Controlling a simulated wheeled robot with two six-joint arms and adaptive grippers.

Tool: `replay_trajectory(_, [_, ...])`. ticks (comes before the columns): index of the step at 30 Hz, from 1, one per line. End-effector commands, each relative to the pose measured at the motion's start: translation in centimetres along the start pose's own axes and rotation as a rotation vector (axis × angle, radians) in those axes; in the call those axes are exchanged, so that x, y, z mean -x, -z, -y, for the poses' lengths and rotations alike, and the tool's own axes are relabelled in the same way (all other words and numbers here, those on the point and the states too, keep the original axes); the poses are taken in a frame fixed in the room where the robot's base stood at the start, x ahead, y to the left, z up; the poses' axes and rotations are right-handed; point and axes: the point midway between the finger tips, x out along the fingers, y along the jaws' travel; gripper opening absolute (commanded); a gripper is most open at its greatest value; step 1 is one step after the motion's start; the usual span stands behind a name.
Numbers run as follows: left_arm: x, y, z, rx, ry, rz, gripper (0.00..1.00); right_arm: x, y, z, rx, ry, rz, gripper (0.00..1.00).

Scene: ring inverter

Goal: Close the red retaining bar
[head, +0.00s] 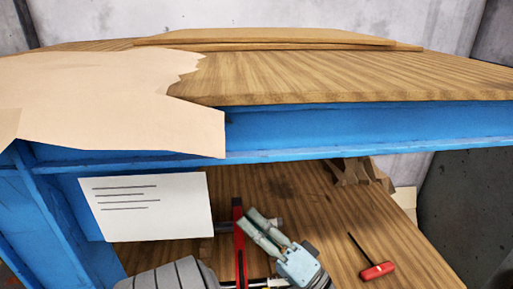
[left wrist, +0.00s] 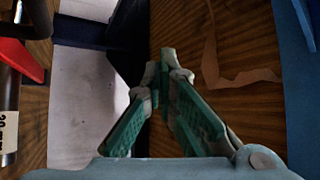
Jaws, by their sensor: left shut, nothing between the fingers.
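The red retaining bar (head: 239,246) stands upright in the head view, above the lower wooden shelf. A red part that looks like the same bar (left wrist: 20,58) shows at the left edge of the left wrist view. My left gripper (head: 248,219) is just right of the bar's upper part, its fingers pointing up and left. I cannot tell if it touches the bar. In the left wrist view its green-padded fingers (left wrist: 166,62) are closed together with nothing between them. The bar's lower end is cut off by the frame. My right gripper is not in view.
A blue steel beam (head: 360,130) under the wooden top (head: 330,82) overhangs the shelf (head: 325,215). A red-handled tool (head: 378,271) lies to the right. A white sheet (head: 145,208) hangs at left. A dark cylinder (left wrist: 8,95) is beside the red part.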

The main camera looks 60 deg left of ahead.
Motion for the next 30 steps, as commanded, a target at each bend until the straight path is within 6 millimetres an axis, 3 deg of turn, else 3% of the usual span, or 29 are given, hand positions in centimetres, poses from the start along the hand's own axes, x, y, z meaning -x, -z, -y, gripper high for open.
replay_trajectory(8, [-0.1,0.2,0.3,0.000,-0.002,-0.001,0.00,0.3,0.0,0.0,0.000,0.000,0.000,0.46])
replay_trajectory(15, [-0.8,2.3,3.8,0.003,-0.005,-0.007,0.00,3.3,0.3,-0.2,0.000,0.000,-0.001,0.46])
replay_trajectory(21, [4.0,3.4,-1.2,-0.001,-0.004,-0.009,0.00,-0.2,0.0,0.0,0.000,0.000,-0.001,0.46])
replay_trajectory(25, [5.7,4.0,-2.8,0.002,-0.004,-0.007,0.00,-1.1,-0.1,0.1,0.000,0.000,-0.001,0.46])
replay_trajectory(30, [6.4,4.3,-3.2,0.002,-0.003,-0.006,0.00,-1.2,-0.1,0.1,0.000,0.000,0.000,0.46])
